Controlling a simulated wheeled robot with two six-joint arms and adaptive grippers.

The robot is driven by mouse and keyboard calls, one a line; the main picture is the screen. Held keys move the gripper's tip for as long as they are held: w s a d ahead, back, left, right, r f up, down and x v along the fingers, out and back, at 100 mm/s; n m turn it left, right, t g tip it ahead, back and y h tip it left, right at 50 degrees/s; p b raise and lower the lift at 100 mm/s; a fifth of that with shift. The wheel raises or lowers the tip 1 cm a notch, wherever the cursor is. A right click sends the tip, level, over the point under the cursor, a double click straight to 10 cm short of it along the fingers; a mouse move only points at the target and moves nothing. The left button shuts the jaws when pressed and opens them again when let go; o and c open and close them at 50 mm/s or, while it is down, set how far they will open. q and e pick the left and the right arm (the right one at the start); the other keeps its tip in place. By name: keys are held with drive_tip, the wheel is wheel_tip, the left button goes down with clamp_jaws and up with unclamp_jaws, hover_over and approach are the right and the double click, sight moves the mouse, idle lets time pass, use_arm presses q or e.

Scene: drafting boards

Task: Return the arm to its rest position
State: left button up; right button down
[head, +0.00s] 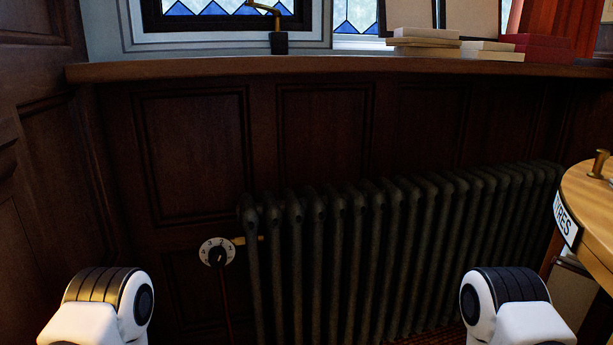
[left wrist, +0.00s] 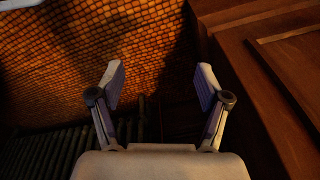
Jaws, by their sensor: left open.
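My left gripper (left wrist: 160,88) shows in the left wrist view with its two fingers spread wide apart. Nothing is between them. The orange-brown woven floor covering (left wrist: 90,50) lies beyond the fingers. In the head view, only white and black joints of my two arms show at the bottom left and bottom right. Neither gripper is visible in the head view, and my right gripper is in neither frame.
A dark ribbed radiator (head: 375,255) with a numbered dial (head: 217,252) stands against a panelled wall. A wooden sill (head: 340,67) above carries stacked boxes (head: 430,42). A round-edged wooden table (head: 592,205) is at right. Wood panelling (left wrist: 270,60) is close to the left gripper.

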use_arm(q)
drive_tip(key=s+d+n+g, duration=0.1)
drive_tip(key=s+g, duration=0.1)
drive_tip(key=s, duration=0.3)
wheel_tip(320, 180, up, 25)
drive_tip(key=p, duration=2.4)
drive_tip(key=shift+w+f, duration=0.2)
drive_tip(key=shift+w, duration=0.2)
